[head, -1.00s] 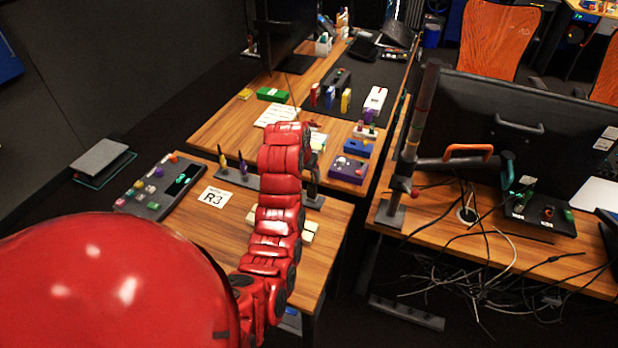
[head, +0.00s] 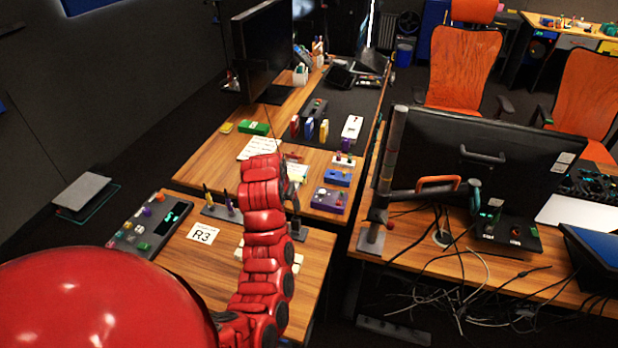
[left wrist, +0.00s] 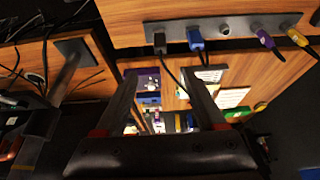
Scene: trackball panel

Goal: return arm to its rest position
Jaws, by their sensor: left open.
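My left arm, red and segmented, rises from the bottom of the head view over the front desk (head: 185,262). Its gripper is mostly hidden behind the arm there. In the left wrist view my left gripper (left wrist: 158,80) has its two dark fingers apart, with nothing held between them. It is above the desks, near a grey rail (left wrist: 180,32) with several coloured cable plugs. The rail also shows partly behind the arm in the head view (head: 221,212). My right gripper is in neither view.
A dark panel with coloured buttons (head: 145,228) and a card marked R3 (head: 203,234) lie left of the arm. A purple box (head: 328,200) stands on the desk behind. To the right are a monitor (head: 470,160), its post (head: 388,170) and loose cables (head: 430,275).

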